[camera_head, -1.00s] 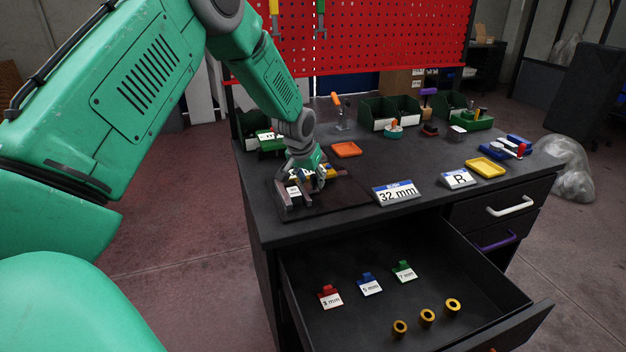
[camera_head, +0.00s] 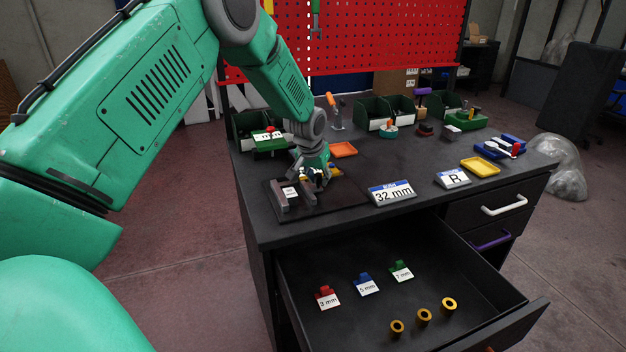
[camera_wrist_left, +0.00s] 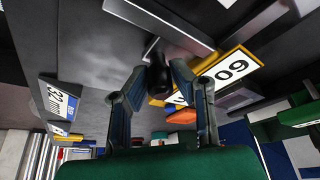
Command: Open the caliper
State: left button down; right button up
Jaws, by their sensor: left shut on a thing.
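The caliper (camera_head: 282,196) lies on a dark mat on the near left of the table, with grey jaws toward the left and a small white label by them. In the left wrist view its grey bar (camera_wrist_left: 158,22) runs across the top. A yellow-framed plate marked 60 (camera_wrist_left: 232,68) is beside the bar. My left gripper (camera_head: 313,180) is low over the caliper. In the left wrist view its fingers (camera_wrist_left: 158,82) are closed around a dark knob-like part (camera_wrist_left: 158,72), seemingly on the caliper; their exact contact is partly hidden. My right gripper is out of view.
A 32 mm sign (camera_head: 392,193) stands right of the mat, with an R sign (camera_head: 453,178) and yellow tray (camera_head: 481,167) farther right. An orange tray (camera_head: 343,149) and green bins (camera_head: 385,112) are behind. The open drawer (camera_head: 380,285) holds tags and rings.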

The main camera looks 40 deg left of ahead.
pick_arm(q)
jog(key=c, duration=1.6)
grip_release()
jog(key=shift+w+d+r, duration=0.1)
jog(key=shift+w+r, duration=0.1)
jog(key=shift+c, duration=0.2)
jog(key=shift+o, duration=1.1)
jog(key=shift+f, duration=0.1)
jog(key=shift+r, duration=0.2)
jog(key=v, duration=1.1)
jog(key=shift+r, duration=0.15)
jog(key=shift+s, duration=0.15)
